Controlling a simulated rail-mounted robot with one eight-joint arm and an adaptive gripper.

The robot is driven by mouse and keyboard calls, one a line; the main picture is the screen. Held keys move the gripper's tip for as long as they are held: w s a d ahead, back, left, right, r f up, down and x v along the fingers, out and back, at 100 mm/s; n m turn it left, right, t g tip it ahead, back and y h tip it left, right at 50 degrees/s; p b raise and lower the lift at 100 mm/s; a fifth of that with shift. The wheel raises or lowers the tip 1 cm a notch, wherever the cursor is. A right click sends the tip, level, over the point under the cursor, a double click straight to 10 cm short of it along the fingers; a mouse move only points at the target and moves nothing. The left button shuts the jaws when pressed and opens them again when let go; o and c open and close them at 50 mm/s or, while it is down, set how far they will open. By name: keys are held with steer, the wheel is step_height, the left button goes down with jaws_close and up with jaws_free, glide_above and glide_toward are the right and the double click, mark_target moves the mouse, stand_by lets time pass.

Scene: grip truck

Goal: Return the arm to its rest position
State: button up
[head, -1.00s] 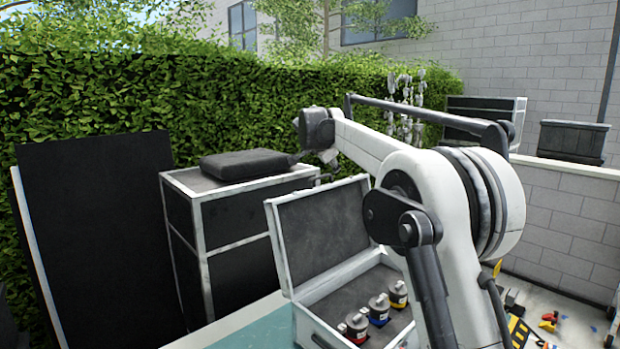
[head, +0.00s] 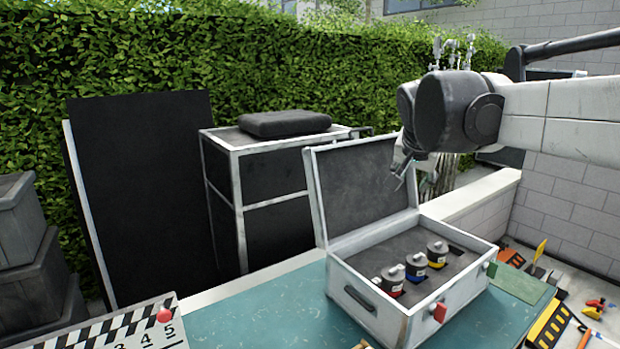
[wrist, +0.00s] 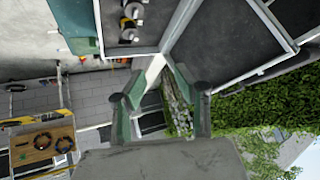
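My gripper (head: 402,174) hangs in the air behind the open case, beside its raised lid, and is partly hidden by my wrist. In the wrist view my gripper's two greenish fingers (wrist: 155,90) stand apart with nothing between them. My arm (head: 560,115) reaches in from the right edge of the head view, above the case. The silver-edged case (head: 375,310) stands open on the teal tabletop (head: 250,318). Three dark cylinders with red, blue and yellow bands sit in it: red (head: 393,279), blue (head: 416,265), yellow (head: 437,254).
A tall black case (head: 270,185) with a dark cushion (head: 284,124) stands behind the table. A black panel (head: 145,190) leans beside it. A clapperboard (head: 115,330) lies at the front left. Orange and yellow tools (head: 550,325) lie at the right. A hedge (head: 220,60) runs behind.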

steer(key=s+a+f+n+y+b, duration=0.2)
steer(key=s+f+n+b, duration=0.5)
steer(key=s+f, duration=2.1)
step_height(320, 180, up, 21)
steer(key=s+p, duration=0.1)
steer(key=p, duration=1.8)
steer(key=shift+f+g, duration=0.15)
steer(key=shift+g, duration=0.25)
